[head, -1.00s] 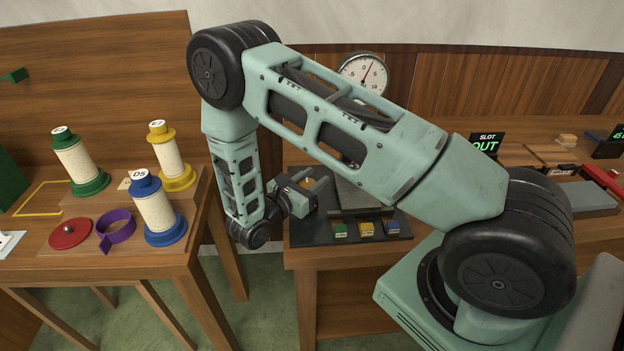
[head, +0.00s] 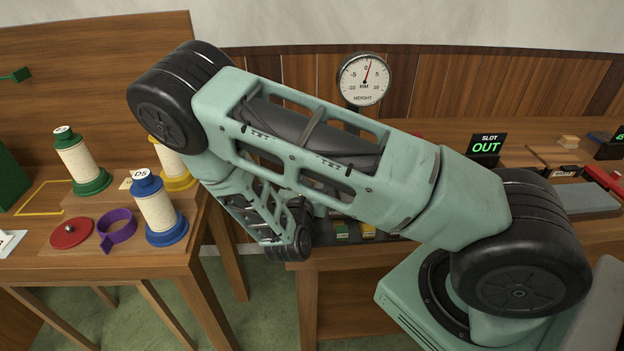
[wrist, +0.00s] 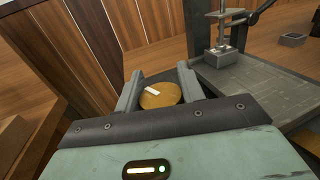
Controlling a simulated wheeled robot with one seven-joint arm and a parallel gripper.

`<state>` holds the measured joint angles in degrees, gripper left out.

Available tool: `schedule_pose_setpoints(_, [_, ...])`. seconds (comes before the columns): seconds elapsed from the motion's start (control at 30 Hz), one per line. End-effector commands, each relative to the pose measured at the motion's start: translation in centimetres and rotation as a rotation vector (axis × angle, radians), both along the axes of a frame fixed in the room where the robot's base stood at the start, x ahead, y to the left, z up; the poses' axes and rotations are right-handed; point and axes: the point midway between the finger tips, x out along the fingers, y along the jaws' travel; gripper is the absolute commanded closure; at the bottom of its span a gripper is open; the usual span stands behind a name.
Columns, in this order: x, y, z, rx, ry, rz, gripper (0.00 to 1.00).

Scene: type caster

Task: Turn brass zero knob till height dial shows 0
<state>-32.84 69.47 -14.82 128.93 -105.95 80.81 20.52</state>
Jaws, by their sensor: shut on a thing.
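The height dial (head: 364,79) is a round white gauge at the back of the bench in the head view. Its red needle points up and slightly to the right of the 0 mark. The brass zero knob (wrist: 159,97), round with a white pointer mark, sits between the two grey fingers of my gripper (wrist: 158,88) in the wrist view. The gripper is shut on the knob. In the head view my arm hides the knob and the gripper.
A grey plate (wrist: 255,85) with a gauge stand (wrist: 221,35) lies right of the knob. Wooden wall panelling (wrist: 85,40) rises close on the left. In the head view, spools such as the blue one (head: 155,208) stand on the left table. A slot sign (head: 487,145) reads OUT.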

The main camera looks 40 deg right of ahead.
Motion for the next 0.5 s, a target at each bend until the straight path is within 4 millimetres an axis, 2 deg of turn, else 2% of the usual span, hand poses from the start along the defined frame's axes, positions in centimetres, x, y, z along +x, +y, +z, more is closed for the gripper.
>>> schedule_pose_setpoints(0.2, [0.10, 0.24, 0.13, -0.005, 0.007, 0.202, 0.84])
schedule_pose_setpoints(0.5, [0.35, 0.55, 0.18, -0.003, 0.005, 0.416, 0.84])
